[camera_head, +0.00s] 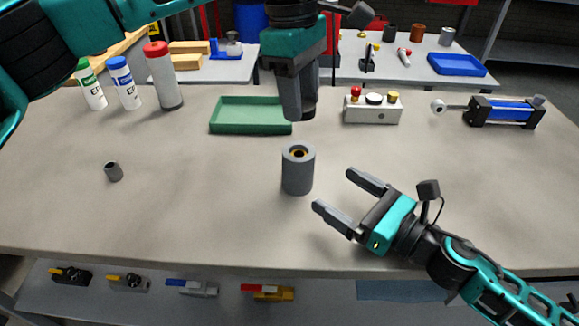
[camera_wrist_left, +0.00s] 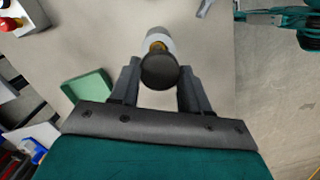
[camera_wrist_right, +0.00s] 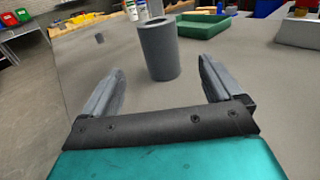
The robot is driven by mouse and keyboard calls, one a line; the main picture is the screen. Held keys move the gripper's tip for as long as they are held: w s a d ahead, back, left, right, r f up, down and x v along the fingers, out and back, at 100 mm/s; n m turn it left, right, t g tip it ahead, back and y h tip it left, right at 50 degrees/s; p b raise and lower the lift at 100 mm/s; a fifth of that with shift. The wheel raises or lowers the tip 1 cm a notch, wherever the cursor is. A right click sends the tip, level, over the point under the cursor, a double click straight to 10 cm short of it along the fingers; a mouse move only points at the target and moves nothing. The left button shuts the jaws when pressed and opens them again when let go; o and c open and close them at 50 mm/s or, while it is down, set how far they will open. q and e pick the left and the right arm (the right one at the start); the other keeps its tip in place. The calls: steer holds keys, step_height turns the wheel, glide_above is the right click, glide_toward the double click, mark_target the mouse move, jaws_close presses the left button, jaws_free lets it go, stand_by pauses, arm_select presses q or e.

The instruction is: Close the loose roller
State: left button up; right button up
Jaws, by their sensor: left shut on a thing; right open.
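The grey roller (camera_head: 298,175) stands upright on the table with its open top and a brass-coloured ring inside showing. It also shows in the right wrist view (camera_wrist_right: 159,52). My left gripper (camera_head: 299,112) points down, above and behind the roller in the head view. It is shut on a dark round cap (camera_wrist_left: 160,71), mostly hidden behind the fingers in the head view (camera_head: 309,106). In the left wrist view the roller (camera_wrist_left: 156,38) shows partly behind the cap; they look apart. My right gripper (camera_head: 342,190) is open and empty, low at the roller's right, its fingers toward it.
A green tray (camera_head: 225,129) and a button box (camera_head: 372,113) stand behind the roller. A blue cylinder unit (camera_head: 505,113) lies at right. Bottles (camera_head: 163,78) stand at back left. A small dark sleeve (camera_head: 113,172) stands at left. The table's front left is clear.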

mark_target(291, 161)
arm_select(q)
steer(key=shift+w+a, duration=0.1)
steer(key=shift+a, duration=0.05)
arm_select(e)
steer(key=shift+w+a, duration=0.1)
steer(key=shift+a, duration=0.05)
steer(key=x, duration=1.2)
steer(key=c, duration=1.5)
arm_select(q)
steer(key=shift+f, duration=2.45)
steer(key=shift+f, duration=0.1)
steer(key=shift+f, duration=0.8)
